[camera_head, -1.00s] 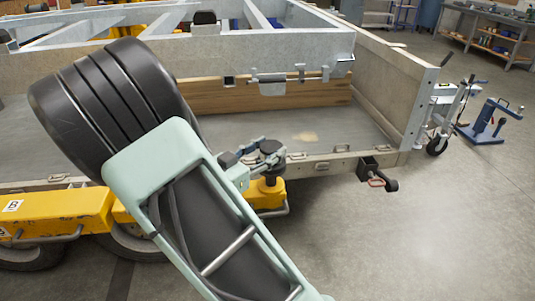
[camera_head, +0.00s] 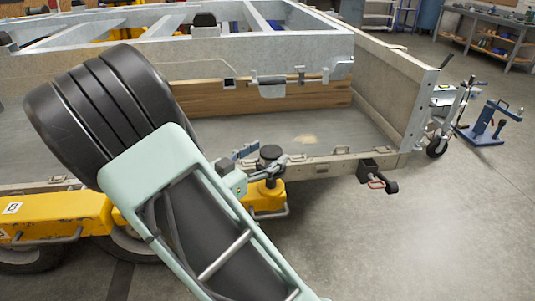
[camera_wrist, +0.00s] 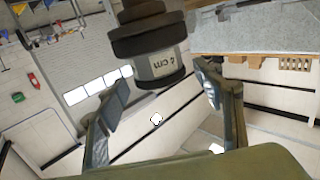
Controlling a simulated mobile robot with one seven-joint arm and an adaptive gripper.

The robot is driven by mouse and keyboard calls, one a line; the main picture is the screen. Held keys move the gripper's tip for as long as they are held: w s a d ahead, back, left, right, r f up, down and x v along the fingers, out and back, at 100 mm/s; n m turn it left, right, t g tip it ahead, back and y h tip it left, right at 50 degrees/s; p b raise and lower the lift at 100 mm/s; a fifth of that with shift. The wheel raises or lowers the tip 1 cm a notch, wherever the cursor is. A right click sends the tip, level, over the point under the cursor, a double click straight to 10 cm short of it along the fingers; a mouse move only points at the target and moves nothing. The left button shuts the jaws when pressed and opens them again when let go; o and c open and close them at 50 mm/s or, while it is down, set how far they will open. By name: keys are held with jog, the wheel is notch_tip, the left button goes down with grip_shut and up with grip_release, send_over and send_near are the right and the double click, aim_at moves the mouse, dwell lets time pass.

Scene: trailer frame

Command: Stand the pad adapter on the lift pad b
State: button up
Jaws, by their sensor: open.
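The pad adapter (camera_head: 270,153) is a short dark round piece above the end of the yellow lift arm (camera_head: 70,210), whose label reads B. In the wrist view the adapter (camera_wrist: 150,30) is black with a wide flange and a light collar marked "4 cm". My gripper (camera_head: 254,166) is at the adapter's left side in the head view. In the wrist view my gripper (camera_wrist: 163,82) has its two fingers spread, with gaps beside the collar. Lift pad b is largely hidden under the adapter and behind my gripper, so I cannot tell the exact contact.
The trailer's side rail (camera_head: 330,165) runs close behind the adapter. A black tow fitting (camera_head: 378,178) juts out at right. A blue stand (camera_head: 490,123) is farther right. The floor (camera_head: 400,250) at front right is clear.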

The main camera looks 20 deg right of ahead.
jog(key=v, duration=1.1)
jog(key=shift+p, duration=0.35)
jog(key=shift+w+a+r, duration=0.1)
